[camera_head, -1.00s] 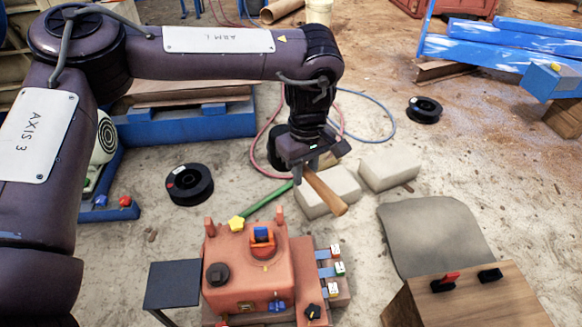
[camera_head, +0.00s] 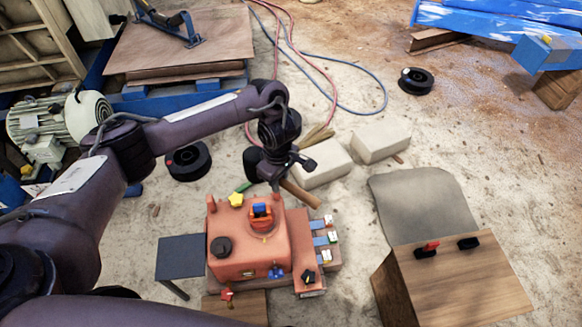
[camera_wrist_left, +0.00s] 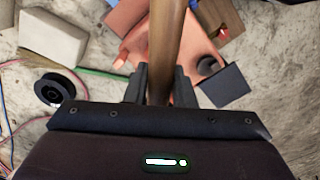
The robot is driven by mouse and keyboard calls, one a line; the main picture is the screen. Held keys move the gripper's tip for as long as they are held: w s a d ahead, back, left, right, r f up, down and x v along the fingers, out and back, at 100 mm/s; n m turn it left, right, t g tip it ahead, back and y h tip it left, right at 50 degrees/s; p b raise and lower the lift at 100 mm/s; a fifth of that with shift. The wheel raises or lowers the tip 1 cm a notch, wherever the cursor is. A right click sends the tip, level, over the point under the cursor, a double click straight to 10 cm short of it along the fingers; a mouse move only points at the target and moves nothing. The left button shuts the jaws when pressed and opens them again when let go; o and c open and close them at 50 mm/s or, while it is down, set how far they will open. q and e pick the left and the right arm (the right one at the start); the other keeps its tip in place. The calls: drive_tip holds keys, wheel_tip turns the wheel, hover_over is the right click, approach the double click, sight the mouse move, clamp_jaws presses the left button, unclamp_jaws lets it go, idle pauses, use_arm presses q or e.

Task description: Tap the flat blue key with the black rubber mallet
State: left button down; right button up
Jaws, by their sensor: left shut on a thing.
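My left gripper (camera_head: 277,183) is shut on a wooden handle (camera_head: 301,194), which also shows between its fingers in the left wrist view (camera_wrist_left: 167,45). No black rubber head can be made out clearly on it. The gripper is just behind the orange machine (camera_head: 226,257); whether the handle touches it is unclear. A blue block (camera_head: 261,209) stands in an orange holder on top. Flat blue pieces (camera_head: 321,241) with white tags stick out at the right side, and a blue knob (camera_head: 276,271) is in front. I cannot tell which is the key. My right gripper is not in view.
A yellow star knob (camera_head: 236,200) and black cap (camera_head: 221,247) are on the machine. A dark side plate (camera_head: 181,257) is at its left. Pale blocks (camera_head: 323,163) lie behind. A wooden box with switches (camera_head: 455,280) stands right. A grey mat (camera_head: 420,205) lies beyond it.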

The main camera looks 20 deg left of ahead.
use_arm(q)
drive_tip(key=shift+s+a+f, duration=0.2)
drive_tip(key=shift+a+f, duration=0.05)
drive_tip(key=shift+a, duration=0.2)
idle(0.4)
